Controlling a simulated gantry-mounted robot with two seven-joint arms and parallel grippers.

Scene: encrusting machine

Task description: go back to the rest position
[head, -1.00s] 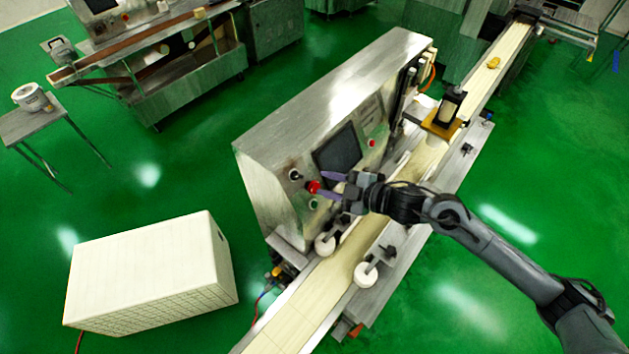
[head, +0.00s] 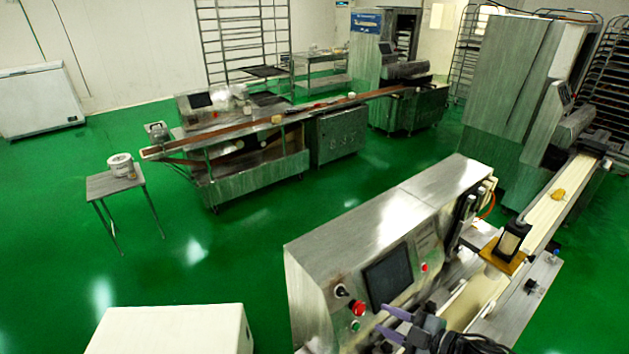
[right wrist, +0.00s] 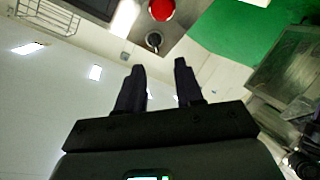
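My right gripper (head: 380,318) shows at the bottom of the head view, in front of the encrusting machine's control panel. Its two dark purple fingers are spread apart with nothing between them. In the right wrist view the open fingers (right wrist: 159,66) point toward the panel. The red button (head: 358,307) is just beyond the fingertips, apart from them in the head view; it also shows at the top of the wrist view (right wrist: 161,9). A black knob (head: 341,291) and a green button (head: 355,325) sit beside it. My left gripper is not in view.
The machine's steel housing (head: 385,215) and screen (head: 387,276) stand close to my right gripper. A conveyor (head: 548,215) runs along its right side. A white box (head: 170,330) stands at the lower left. Green floor (head: 230,240) lies open between the machines.

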